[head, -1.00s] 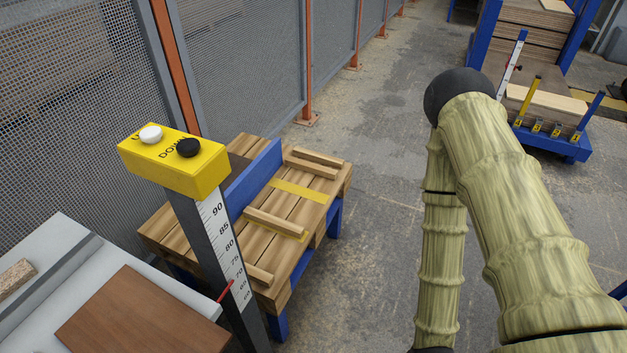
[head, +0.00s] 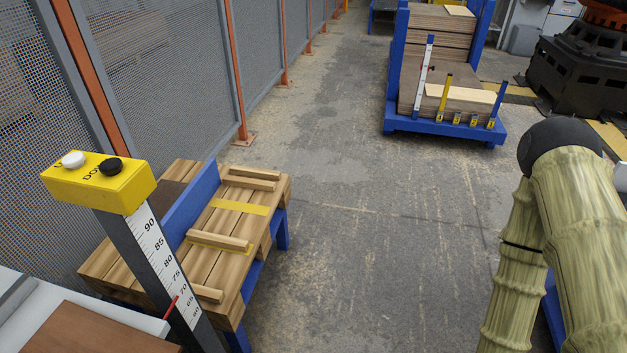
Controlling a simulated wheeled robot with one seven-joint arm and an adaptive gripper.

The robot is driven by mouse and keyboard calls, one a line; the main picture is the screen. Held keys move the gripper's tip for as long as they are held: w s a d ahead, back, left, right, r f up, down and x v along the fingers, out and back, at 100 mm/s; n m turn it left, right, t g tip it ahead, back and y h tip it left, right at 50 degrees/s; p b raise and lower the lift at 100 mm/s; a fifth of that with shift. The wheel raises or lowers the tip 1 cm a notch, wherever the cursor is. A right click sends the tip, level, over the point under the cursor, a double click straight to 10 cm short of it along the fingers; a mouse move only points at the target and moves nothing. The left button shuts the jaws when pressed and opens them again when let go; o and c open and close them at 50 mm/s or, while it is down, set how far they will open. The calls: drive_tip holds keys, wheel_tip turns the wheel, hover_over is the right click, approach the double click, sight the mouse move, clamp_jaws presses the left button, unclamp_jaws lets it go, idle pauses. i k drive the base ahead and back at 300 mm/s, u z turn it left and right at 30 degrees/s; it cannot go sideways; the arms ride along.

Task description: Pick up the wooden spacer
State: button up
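Several wooden spacers lie on a low slatted wooden stand with blue legs (head: 180,262) at the left. Two spacers lie side by side at its far end, the farther one (head: 254,173) and the nearer one (head: 247,184). Another spacer (head: 220,241) lies across the middle of the slats, and one more (head: 207,293) is at the near end, partly hidden by the scale post. I cannot tell which spacer is meant. My gripper is not in view; only my arm's sleeved links show at the right, well apart from the stand.
A yellow control box (head: 98,182) tops a post with a scale (head: 166,262) at the front left. A blue upright board (head: 192,204) divides the stand. Mesh fencing (head: 190,60) runs behind. A blue cart (head: 446,130) holds stacked boards. The middle floor is clear.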

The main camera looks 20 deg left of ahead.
sight(229, 179)
drive_tip(key=z, duration=0.8)
drive_tip(key=i, duration=0.9)
drive_tip(key=u, duration=2.1)
